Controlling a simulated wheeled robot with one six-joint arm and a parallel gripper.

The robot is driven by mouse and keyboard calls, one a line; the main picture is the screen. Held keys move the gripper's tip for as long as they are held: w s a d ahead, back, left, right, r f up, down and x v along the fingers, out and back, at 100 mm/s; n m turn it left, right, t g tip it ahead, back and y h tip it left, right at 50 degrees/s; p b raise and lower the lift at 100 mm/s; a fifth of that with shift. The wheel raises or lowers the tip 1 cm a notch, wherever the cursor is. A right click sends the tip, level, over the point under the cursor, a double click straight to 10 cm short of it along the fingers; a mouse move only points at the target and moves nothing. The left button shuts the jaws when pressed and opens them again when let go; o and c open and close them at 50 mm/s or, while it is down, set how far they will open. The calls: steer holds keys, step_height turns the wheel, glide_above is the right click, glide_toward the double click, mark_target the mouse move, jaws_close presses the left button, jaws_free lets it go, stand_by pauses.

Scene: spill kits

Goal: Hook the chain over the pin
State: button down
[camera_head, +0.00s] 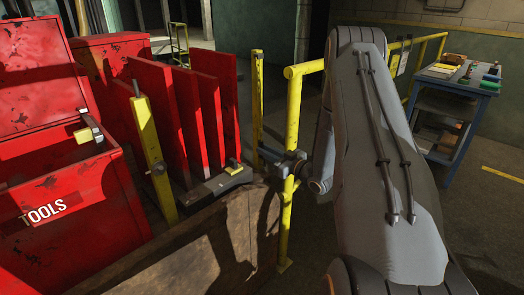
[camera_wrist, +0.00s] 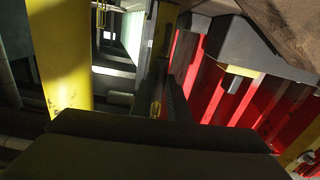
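I cannot make out a chain in either view. A shorter yellow post (camera_head: 257,95) stands behind. I cannot tell which bears the pin.
An open red tool chest (camera_head: 50,215) stands at the left. A brown board (camera_head: 215,250) is in front of the rack. A blue workbench (camera_head: 455,110) with small items is at the right. The yellow post (camera_wrist: 62,55) is close at the left in the wrist view.

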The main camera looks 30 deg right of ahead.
steer(key=shift+s+a+r+m+p, duration=0.1)
steer(key=shift+a+r+m+p, duration=0.05)
steer(key=shift+r+p, duration=0.35)
steer(key=shift+s+a+r+m+p, duration=0.1)
steer(key=shift+a+r+m+p, duration=0.05)
steer(key=shift+r+p, duration=0.3)
steer(key=shift+s+a+r+m+p, duration=0.1)
steer(key=shift+a+r+m+p, duration=0.25)
steer(key=shift+r+p, duration=0.25)
steer(key=shift+s+a+r+m+p, duration=0.1)
steer(key=shift+a+r+m+p, duration=0.3)
steer(key=shift+r, duration=0.3)
steer(key=shift+d, duration=0.1)
steer(key=shift+m, duration=0.85)
steer(key=shift+s+a+r+p, duration=0.1)
steer(key=shift+a+r+p, duration=0.25)
steer(key=shift+r+p, duration=0.35)
steer(key=shift+s+a+r+p, duration=0.15)
steer(key=shift+a+r+p, duration=0.15)
steer(key=shift+r+p, duration=0.4)
steer(key=shift+s+a+r+p, duration=0.1)
steer(key=shift+a+r+p, duration=0.25)
steer(key=shift+r+p, duration=0.3)
steer(key=shift+r, duration=0.1)
